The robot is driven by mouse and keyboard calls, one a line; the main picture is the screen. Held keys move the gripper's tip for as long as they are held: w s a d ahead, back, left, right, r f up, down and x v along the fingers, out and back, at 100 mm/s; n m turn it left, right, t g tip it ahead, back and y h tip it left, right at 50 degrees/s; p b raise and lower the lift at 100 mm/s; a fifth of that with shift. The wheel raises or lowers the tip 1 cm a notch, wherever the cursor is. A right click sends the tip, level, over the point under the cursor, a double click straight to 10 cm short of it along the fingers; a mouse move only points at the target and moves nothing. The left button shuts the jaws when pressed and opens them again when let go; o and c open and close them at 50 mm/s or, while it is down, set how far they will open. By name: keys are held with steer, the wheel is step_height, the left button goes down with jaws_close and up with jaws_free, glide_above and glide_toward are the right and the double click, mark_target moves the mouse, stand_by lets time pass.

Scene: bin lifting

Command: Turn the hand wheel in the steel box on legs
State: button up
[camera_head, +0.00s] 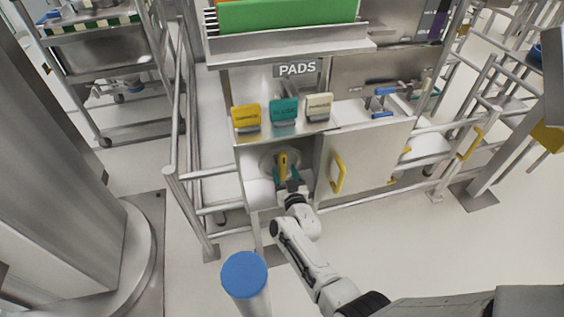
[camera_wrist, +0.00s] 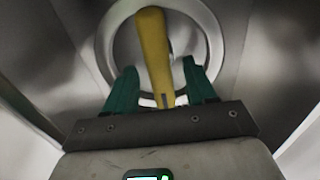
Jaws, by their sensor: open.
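The steel box (camera_head: 250,163) stands on legs below the PADS sign, with its front open on the left. Inside it is the round hand wheel (camera_head: 268,161), a pale ring with a yellow handle (camera_head: 283,164). The wheel (camera_wrist: 215,42) and its handle (camera_wrist: 154,50) fill the upper middle of the wrist view. My gripper (camera_head: 288,178) reaches into the box. Its green fingers (camera_wrist: 161,88) are open, one on each side of the yellow handle, with gaps visible on both sides. The handle's lower end is near the gripper's palm; whether they touch cannot be told.
A steel door (camera_head: 365,160) with a yellow pull (camera_head: 337,172) is right of the opening. Yellow, teal and cream cards (camera_head: 284,111) stand on top of the box. Rails (camera_head: 177,130) flank the box at left. A blue-topped post (camera_head: 244,275) stands in front.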

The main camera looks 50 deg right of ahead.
steer(key=shift+p+v, duration=1.45)
steer(key=shift+v, duration=1.5)
steer(key=s+a+r+n+g+y, duration=0.1)
steer(key=s+a+n+g+y, duration=0.15)
steer(key=a+y, duration=0.3)
steer(key=s+a+n+g+y, duration=0.2)
steer(key=a+n+g+y, duration=0.15)
steer(key=a+y, duration=0.2)
steer(key=s+a+r+g, duration=0.2)
steer(key=s, duration=0.5)
steer(key=s+a+r+g, duration=0.2)
steer(key=s+r+g, duration=0.1)
steer(key=s, duration=0.4)
steer(key=s+a+r+g+h, duration=0.1)
steer(key=s+r+g, duration=0.1)
steer(key=s, duration=0.6)
steer(key=shift+a+r+g, duration=0.4)
steer(key=shift+g, duration=0.1)
